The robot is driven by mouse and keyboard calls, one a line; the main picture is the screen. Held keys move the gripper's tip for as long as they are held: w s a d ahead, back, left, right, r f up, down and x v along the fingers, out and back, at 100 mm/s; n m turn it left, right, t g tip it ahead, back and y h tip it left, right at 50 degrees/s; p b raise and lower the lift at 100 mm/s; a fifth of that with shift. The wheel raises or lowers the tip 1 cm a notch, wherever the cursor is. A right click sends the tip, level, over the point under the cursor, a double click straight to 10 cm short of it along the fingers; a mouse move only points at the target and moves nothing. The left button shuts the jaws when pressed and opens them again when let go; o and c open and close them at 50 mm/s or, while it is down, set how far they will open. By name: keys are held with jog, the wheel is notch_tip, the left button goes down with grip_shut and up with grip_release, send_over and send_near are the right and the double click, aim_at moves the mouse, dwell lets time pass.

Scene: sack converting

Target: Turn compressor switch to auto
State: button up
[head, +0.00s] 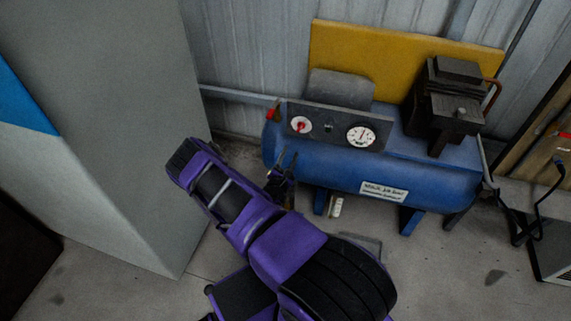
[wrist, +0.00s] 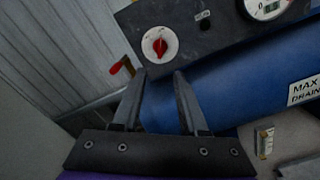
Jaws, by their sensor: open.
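The blue compressor (head: 340,172) stands against the wall, with a dark control panel on its front. On the panel's left is the switch, a red knob (head: 301,126) on a round white dial. It also shows in the wrist view as a red knob (wrist: 159,47), its pointer roughly upright. My gripper (head: 288,160) is in front of the tank's left end, below the switch. In the wrist view my gripper (wrist: 161,75) is open and empty, its fingertips just below the dial and apart from the knob.
A pressure gauge (head: 361,136) sits on the panel's right. A red-handled valve (head: 272,113) sticks out at the tank's left end. A large grey cabinet (head: 110,120) stands at the left. A dark motor or pump (head: 452,95) tops the tank's right. Some floor is clear before the compressor.

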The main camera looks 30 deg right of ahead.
jog(key=v, duration=0.5)
dwell(0.4)
